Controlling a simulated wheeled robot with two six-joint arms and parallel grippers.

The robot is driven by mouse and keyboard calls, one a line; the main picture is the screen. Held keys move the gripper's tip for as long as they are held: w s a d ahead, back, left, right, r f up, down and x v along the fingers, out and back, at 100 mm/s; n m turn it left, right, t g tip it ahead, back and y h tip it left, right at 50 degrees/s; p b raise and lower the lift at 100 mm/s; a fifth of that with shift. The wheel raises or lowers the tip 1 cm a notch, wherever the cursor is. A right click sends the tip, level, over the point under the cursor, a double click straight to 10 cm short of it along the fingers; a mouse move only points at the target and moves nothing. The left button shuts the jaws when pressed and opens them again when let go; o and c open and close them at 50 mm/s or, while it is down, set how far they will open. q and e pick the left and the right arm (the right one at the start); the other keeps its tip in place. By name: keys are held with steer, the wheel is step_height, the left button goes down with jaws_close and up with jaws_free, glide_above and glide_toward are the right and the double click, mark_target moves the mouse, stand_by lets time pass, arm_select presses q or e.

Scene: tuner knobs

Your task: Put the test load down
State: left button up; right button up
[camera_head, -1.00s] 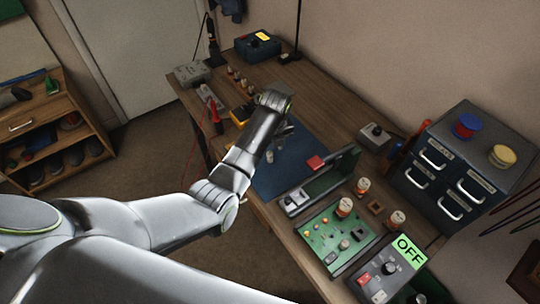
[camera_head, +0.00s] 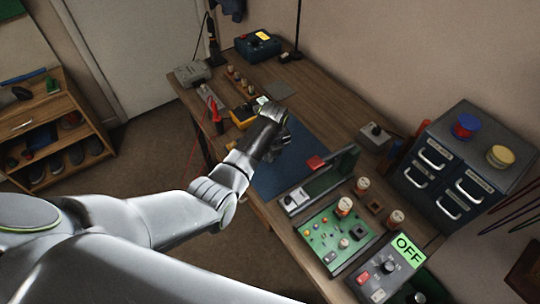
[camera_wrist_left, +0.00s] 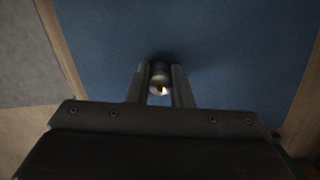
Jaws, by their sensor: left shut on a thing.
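My left gripper (camera_head: 282,144) is over the blue mat (camera_head: 262,182) on the workbench. In the left wrist view, its two fingers (camera_wrist_left: 160,88) are shut on a small metallic cylinder with a bright spot on its end, which looks like the test load (camera_wrist_left: 160,77). The blue mat (camera_wrist_left: 230,50) fills most of the background there. I cannot tell whether the load touches the mat. In the head view the load is mostly hidden by the gripper. My right gripper is not in view.
A green circuit board (camera_head: 335,238) and a box reading OFF (camera_head: 388,268) are nearer. A yellow meter (camera_head: 243,116) is left of the gripper. Open mat lies below it.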

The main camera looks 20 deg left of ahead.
arm_select(q)
jaws_close()
step_height(320, 180, up, 8)
steer(key=shift+r, duration=0.1)
steer(key=shift+r+b, duration=0.3)
steer(key=shift+b, duration=0.15)
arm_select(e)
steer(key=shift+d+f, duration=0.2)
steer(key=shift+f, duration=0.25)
arm_select(q)
steer(key=shift+f+b, duration=0.25)
steer(key=shift+b, duration=0.55)
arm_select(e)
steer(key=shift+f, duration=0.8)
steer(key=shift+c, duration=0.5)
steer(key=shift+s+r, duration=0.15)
